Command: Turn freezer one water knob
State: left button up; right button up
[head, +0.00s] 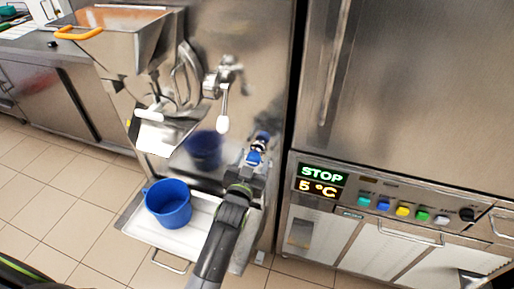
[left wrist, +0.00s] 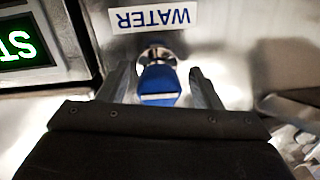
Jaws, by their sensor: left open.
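The water knob (left wrist: 158,84) is blue with a metal base, and it sits on a steel panel under an upside-down WATER label (left wrist: 151,17) in the left wrist view. My left gripper (left wrist: 163,84) is open, with one finger on each side of the knob and a visible gap to each. In the head view my left gripper (head: 256,158) is at the steel front, right of the machine's spout. There the fingers and wrist partly hide the blue knob. My right gripper cannot be made out.
A blue jug (head: 168,205) stands on a metal tray (head: 203,212) below the spout. A control panel (head: 398,199) with a STOP display (head: 323,173) and coloured buttons is to the right. A steel hopper (head: 123,45) with an orange handle is at upper left. Tiled floor lies left.

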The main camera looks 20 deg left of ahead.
pick_arm(q)
jog(key=shift+w, duration=0.5)
jog(key=shift+s+r, duration=0.15)
jog(key=shift+s, duration=0.1)
jog(key=shift+c, duration=2.2)
jog(key=c, duration=0.5)
jog(key=shift+c, duration=0.2)
pick_arm(e)
jog(key=shift+d+f, duration=0.1)
jog(key=shift+d, duration=0.1)
